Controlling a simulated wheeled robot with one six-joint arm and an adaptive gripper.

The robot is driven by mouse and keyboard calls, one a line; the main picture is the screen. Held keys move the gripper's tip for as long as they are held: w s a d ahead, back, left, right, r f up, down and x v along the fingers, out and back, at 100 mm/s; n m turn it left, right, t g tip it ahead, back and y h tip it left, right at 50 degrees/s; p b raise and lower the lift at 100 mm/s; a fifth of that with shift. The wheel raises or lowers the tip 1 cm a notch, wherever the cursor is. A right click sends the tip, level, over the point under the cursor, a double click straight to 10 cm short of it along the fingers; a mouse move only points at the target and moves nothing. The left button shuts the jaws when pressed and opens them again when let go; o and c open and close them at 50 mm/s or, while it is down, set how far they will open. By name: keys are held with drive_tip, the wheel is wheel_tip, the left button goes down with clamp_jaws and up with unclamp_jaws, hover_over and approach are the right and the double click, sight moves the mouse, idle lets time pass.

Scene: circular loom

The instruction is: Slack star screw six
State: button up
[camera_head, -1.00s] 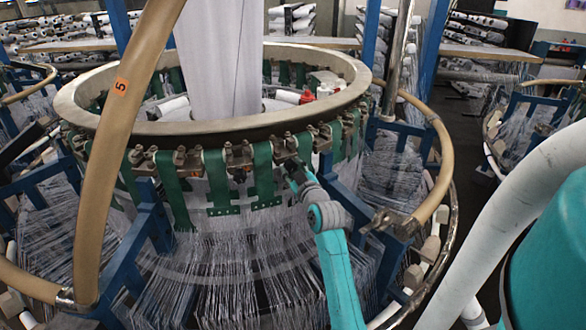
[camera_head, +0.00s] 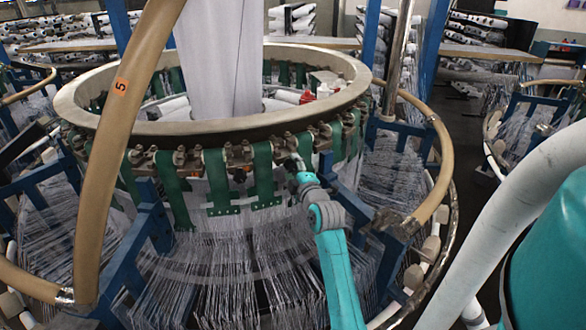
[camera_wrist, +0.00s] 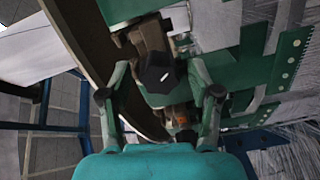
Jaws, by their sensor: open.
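A dark star-shaped screw knob (camera_wrist: 157,74) with a small white mark sits on a bracket below the ring in the wrist view. My gripper (camera_wrist: 158,72) is open, with one finger on each side of the knob and visible gaps between. A second dark knob (camera_wrist: 186,137) with a small orange mark beside it lies nearer my palm. In the head view my gripper (camera_head: 297,168) is at the front right of the ring, just below its row of screws (camera_head: 246,150). Its fingers are too small there to read, and no screw number is legible.
The loom's large metal ring (camera_head: 200,128) carries green straps (camera_head: 215,178) hanging below the screws. Fine threads (camera_head: 220,265) fan out underneath. A thick tan hoop pipe (camera_head: 105,170) marked 5 stands at left, and another tan pipe (camera_head: 437,150) curves at right.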

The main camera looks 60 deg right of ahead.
drive_tip(key=v, duration=0.7)
